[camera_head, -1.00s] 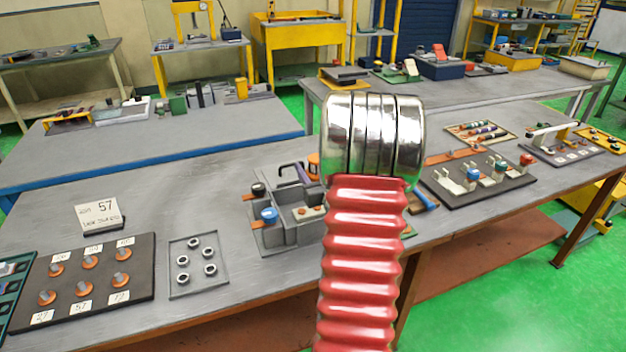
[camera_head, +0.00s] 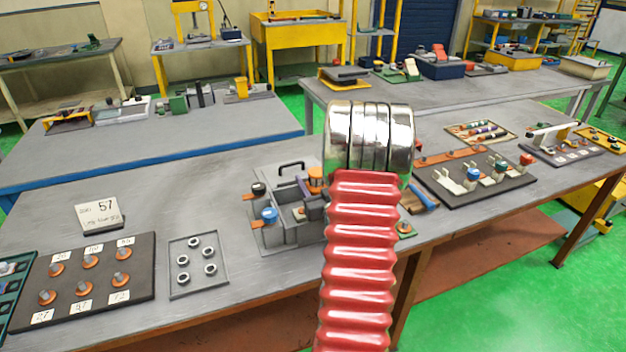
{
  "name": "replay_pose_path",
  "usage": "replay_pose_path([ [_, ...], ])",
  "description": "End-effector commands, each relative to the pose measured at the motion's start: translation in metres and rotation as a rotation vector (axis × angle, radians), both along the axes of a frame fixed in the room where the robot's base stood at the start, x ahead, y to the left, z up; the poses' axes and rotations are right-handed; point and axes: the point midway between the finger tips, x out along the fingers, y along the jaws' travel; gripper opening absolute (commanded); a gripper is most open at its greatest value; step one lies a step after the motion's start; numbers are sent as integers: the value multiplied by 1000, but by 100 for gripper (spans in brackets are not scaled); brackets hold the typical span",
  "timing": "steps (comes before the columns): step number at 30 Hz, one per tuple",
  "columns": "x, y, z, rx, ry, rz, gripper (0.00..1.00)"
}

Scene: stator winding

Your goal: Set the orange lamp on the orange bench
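The red ribbed part of my arm, with its chrome end, fills the middle of the head view. A small orange cylinder (camera_head: 316,178) with dark and purple parts shows just left of my arm, over the grey fixture (camera_head: 283,232). I cannot tell whether it is part of my gripper or a separate thing. My gripper's fingers cannot be made out; the arm hides that area. No object is clearly recognisable as the orange lamp. A yellow-orange bench (camera_head: 298,45) stands against the back wall, with a few small items on its top.
A dark board (camera_head: 450,200) with coloured parts lies to the right. Bare tabletop lies left of the fixture.

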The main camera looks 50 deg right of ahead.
Motion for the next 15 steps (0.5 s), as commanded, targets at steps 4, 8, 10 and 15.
replay_pose_path([
  [4, 0, 0, -3, -1, -1, 0, 22],
  [8, 0, 0, -5, -1, -1, -1, 22],
  [10, 0, 0, -7, -1, 0, -1, 22],
  [15, 0, 0, -8, 0, 2, -1, 54],
])
